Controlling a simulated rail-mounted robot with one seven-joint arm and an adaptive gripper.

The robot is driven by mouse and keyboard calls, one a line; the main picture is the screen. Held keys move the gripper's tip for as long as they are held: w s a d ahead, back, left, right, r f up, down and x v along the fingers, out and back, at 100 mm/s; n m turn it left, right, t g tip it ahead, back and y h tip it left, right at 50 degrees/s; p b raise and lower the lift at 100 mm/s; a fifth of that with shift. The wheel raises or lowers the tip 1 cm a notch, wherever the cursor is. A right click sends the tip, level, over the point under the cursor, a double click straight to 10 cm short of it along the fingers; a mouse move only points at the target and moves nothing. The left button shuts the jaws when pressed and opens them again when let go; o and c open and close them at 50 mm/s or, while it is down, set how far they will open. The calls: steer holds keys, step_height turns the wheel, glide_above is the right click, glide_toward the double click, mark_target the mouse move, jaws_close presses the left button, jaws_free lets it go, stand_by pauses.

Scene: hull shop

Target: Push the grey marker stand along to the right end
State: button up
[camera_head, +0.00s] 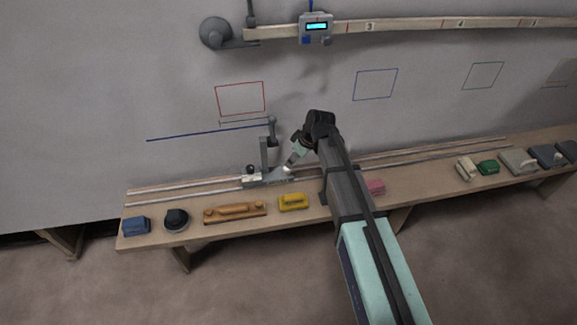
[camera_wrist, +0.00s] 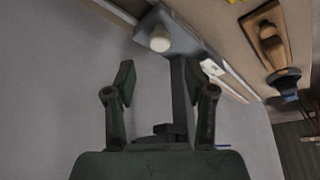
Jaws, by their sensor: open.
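The grey marker stand (camera_head: 264,157) has a low base (camera_head: 266,178) on the bench rails and an upright post with an arm at its top. It stands toward the left part of the rails, below a blue line on the wall. My gripper (camera_head: 288,168) is just to the right of the post, low and close to the base. In the wrist view, my gripper (camera_wrist: 162,82) is open. The stand's post (camera_wrist: 180,90) appears between the fingers, nearer one of them, and a pale knob (camera_wrist: 160,40) shows on its base. I cannot tell whether anything touches.
The rails (camera_head: 150,190) run along the bench (camera_head: 200,226). A blue block (camera_head: 135,226), black round tool (camera_head: 176,219), orange-brown float (camera_head: 235,212), yellow block (camera_head: 294,202) and pink block (camera_head: 376,187) lie along the front. Several more blocks sit at the right end.

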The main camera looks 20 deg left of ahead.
steer(key=x, duration=0.7)
steer(key=shift+p, duration=0.3)
jaws_close()
